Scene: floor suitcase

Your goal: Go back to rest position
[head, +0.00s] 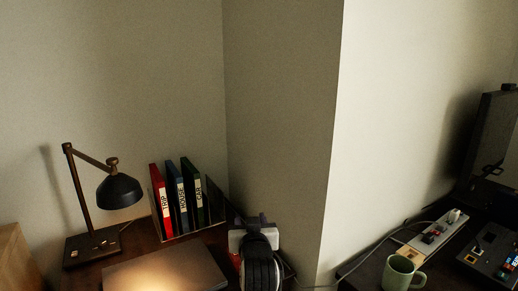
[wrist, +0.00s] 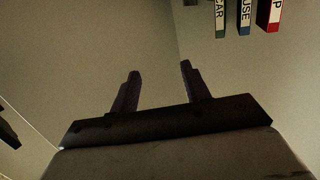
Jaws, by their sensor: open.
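My gripper (wrist: 159,70) shows in the wrist view. Its two dark fingers stand apart with nothing between them, and only bare wall shows beyond them. The wrist view shows the binders upside down at its upper right, apart from the fingers. In the head view I cannot clearly make out the gripper; a dark ribbed and white form at the bottom centre is hard to identify. No held object shows in either view.
Red (head: 160,200), blue (head: 177,197) and green (head: 193,192) binders stand by the wall corner. A desk lamp (head: 119,191) is left of them. At right are a green mug (head: 398,273), a power strip (head: 432,236) and a dark open case (head: 494,150). A wall corner juts out between.

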